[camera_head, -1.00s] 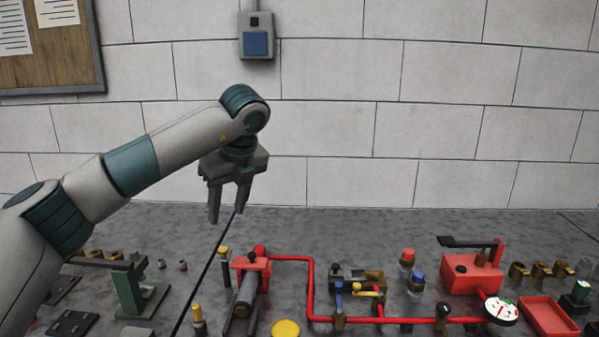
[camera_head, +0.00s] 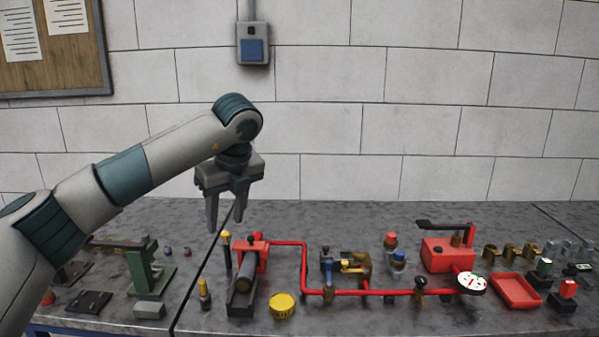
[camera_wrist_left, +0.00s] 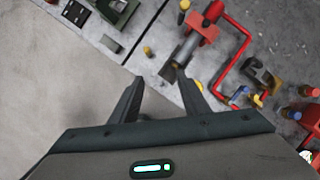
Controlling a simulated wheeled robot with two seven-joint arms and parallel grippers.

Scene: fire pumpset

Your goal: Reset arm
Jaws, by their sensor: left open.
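My left arm comes in from the left in the head view. My left gripper (camera_head: 226,215) hangs with its fingers pointing down, open and empty, in the air above the back part of the table. Its two fingers also show apart in the left wrist view (camera_wrist_left: 165,95), with nothing between them. Below and in front of it stands a red clamp-like fixture (camera_head: 247,275) with a dark cylinder, joined to a red pipe (camera_head: 304,270). My right gripper is not in view.
The grey table (camera_head: 330,215) holds a green stand (camera_head: 145,270), a yellow cap (camera_head: 281,306), a red pump body (camera_head: 447,254), a white gauge (camera_head: 472,283) and a red tray (camera_head: 516,290). A stone wall stands behind. The back strip of the table is mostly clear.

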